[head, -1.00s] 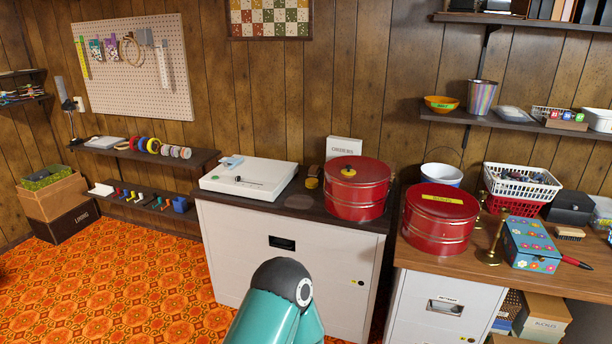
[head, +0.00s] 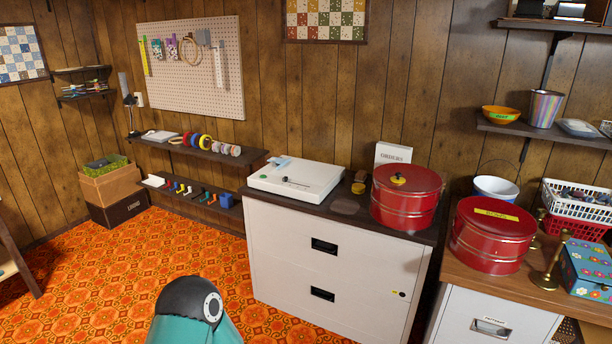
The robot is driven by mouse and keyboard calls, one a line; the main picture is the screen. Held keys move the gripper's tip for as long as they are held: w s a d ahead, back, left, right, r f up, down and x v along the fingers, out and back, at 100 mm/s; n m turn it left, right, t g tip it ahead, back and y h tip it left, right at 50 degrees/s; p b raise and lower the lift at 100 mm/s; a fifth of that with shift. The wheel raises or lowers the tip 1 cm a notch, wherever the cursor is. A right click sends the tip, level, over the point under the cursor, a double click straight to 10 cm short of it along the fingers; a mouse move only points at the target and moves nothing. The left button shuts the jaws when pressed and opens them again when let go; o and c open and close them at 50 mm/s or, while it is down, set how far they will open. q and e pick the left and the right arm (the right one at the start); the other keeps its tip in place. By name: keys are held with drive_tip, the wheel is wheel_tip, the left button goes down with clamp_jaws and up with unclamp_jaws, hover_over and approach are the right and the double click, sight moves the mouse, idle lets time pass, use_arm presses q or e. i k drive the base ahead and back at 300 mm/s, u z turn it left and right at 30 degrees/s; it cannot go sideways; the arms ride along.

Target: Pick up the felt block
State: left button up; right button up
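I cannot pick out the felt block for certain. A small dark brown object (head: 361,177) stands on the white cabinet's dark top, behind a small yellow-topped item (head: 358,188). A flat brown patch (head: 345,206) lies on the same top, in front of them; what either brown thing is made of is too small to tell. Neither gripper is in view. Only a teal arm link of mine with a dark cap shows at the bottom.
The cabinet (head: 325,265) also holds a white flat device (head: 296,178), a red tin (head: 406,200) and a white "ORDERS" box (head: 392,155). Another red tin (head: 492,235) stands on the wooden counter at right. Wall shelves (head: 195,148) hang at left. Orange floor (head: 110,270) is open at left.

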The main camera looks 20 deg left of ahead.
sight(361, 176)
drive_tip(key=u, duration=0.4)
drive_tip(key=i, duration=1)
